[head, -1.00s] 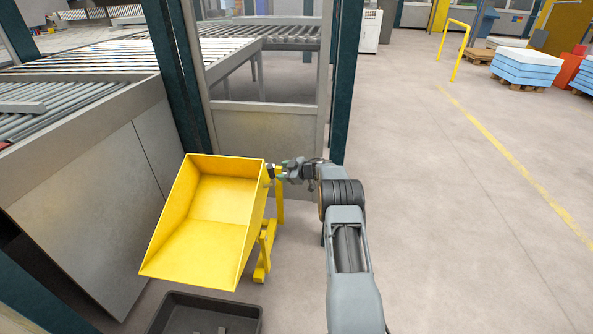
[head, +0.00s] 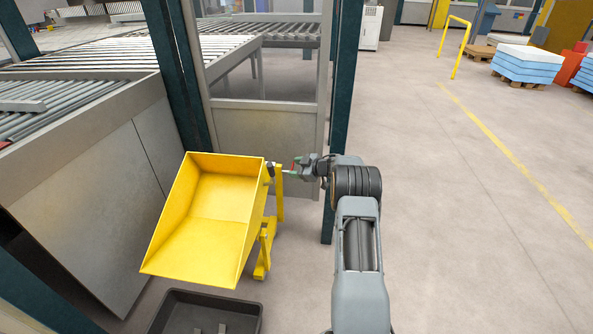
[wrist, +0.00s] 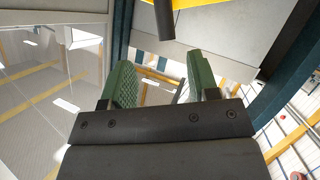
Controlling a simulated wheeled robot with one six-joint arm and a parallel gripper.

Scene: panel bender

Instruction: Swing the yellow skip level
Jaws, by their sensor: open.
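The yellow skip (head: 205,215) is in the head view, left of my arm. It is tilted, with its open mouth sloping down toward the front left. It hangs on a yellow stand (head: 266,245) at its right side. A short dark grip (head: 271,169) shows at the skip's upper right edge. My gripper (head: 291,169) is open and empty just right of that grip, with a small gap between them. In the wrist view, the green fingers (wrist: 160,70) are spread apart, and a dark cylinder (wrist: 163,18), apparently the grip, lies beyond their tips.
A dark tray (head: 205,318) sits on the floor below the skip's front lip. A teal post (head: 340,100) and a framed panel (head: 265,135) stand close behind my gripper. Roller conveyors (head: 110,55) are at the left.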

